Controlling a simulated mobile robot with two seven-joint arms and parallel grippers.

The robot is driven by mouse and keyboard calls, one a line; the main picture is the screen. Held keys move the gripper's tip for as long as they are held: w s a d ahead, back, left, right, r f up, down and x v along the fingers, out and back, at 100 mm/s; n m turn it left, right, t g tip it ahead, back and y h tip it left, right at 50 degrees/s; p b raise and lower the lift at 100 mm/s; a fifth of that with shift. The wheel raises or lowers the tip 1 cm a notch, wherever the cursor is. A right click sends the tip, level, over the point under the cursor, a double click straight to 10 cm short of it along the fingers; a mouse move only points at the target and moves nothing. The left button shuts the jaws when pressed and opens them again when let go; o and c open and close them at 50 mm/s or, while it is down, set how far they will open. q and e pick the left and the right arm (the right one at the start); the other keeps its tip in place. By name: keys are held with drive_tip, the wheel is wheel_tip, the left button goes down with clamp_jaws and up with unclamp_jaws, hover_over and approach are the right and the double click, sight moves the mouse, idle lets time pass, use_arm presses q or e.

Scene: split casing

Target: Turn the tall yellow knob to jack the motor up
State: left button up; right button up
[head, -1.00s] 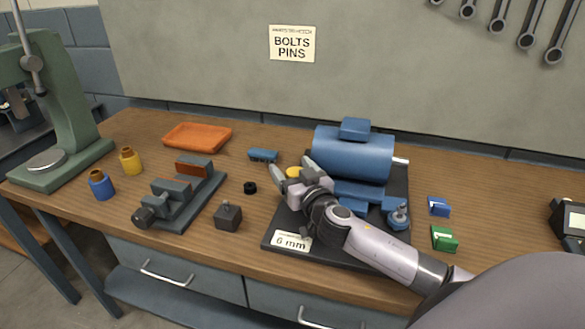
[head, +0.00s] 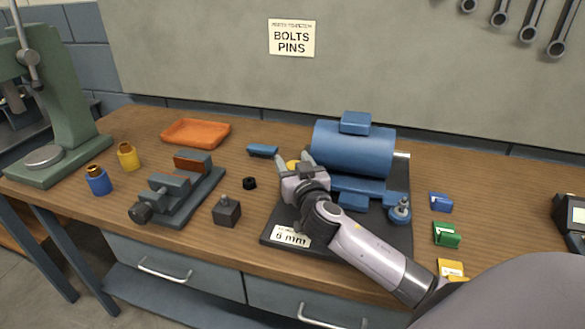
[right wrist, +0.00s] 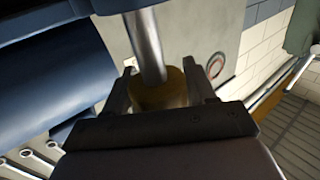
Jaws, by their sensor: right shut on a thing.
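The yellow knob (head: 291,165) stands at the left end of the blue motor (head: 352,150), mostly hidden behind my right gripper in the head view. My right gripper (head: 293,162) is around it. In the right wrist view the fingers (right wrist: 160,92) are shut on the knob (right wrist: 160,94), one on each side, and a grey metal rod rises from it. The motor sits on its blue mount on a dark base plate (head: 400,235) with a "6 mm" label. My left gripper is not in view.
Left of the plate stand a dark block with a stub (head: 227,212), a black ring (head: 249,183) and a grey vise (head: 178,190). An orange tray (head: 195,132) lies behind. Blue, green and yellow blocks (head: 446,235) line the right side.

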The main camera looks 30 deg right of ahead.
drive_tip(key=m+g+h+b, duration=0.1)
drive_tip(key=h+b, duration=0.1)
drive_tip(key=b, duration=0.1)
drive_tip(key=f+m+g+h+b, duration=0.1)
drive_tip(key=m+h+b, duration=0.1)
drive_tip(key=m+g+h+b, duration=0.2)
drive_tip(key=h+b, duration=0.1)
drive_tip(key=shift+s+d+f+b, duration=0.15)
drive_tip(key=shift+s+d+b, duration=0.05)
drive_tip(key=shift+d+b, duration=0.1)
drive_tip(key=shift+m+g+h+b, duration=0.4)
drive_tip(key=shift+g+b, duration=0.1)
drive_tip(key=shift+b, duration=0.3)
drive_tip(key=m+g+h+b, duration=0.1)
drive_tip(key=g+b, duration=0.1)
drive_tip(key=m+g+h+b, duration=0.1)
drive_tip(key=g+b, duration=0.1)
drive_tip(key=m+g+h+b, duration=0.1)
drive_tip(key=m+b, duration=0.1)
drive_tip(key=shift+s+d+r+g+h+b, duration=0.2)
drive_tip(key=shift+s+g+h+b, duration=0.1)
drive_tip(key=shift+s+g+b, duration=0.1)
drive_tip(key=shift+r+m+g, duration=0.15)
drive_tip(key=shift+m+g, duration=0.15)
drive_tip(key=shift+d, duration=0.1)
drive_tip(key=shift+d, duration=0.1)
drive_tip(key=o, duration=0.9)
drive_tip(key=shift+r, duration=0.1)
drive_tip(key=shift+o, duration=0.2)
drive_tip(key=shift+r, duration=0.1)
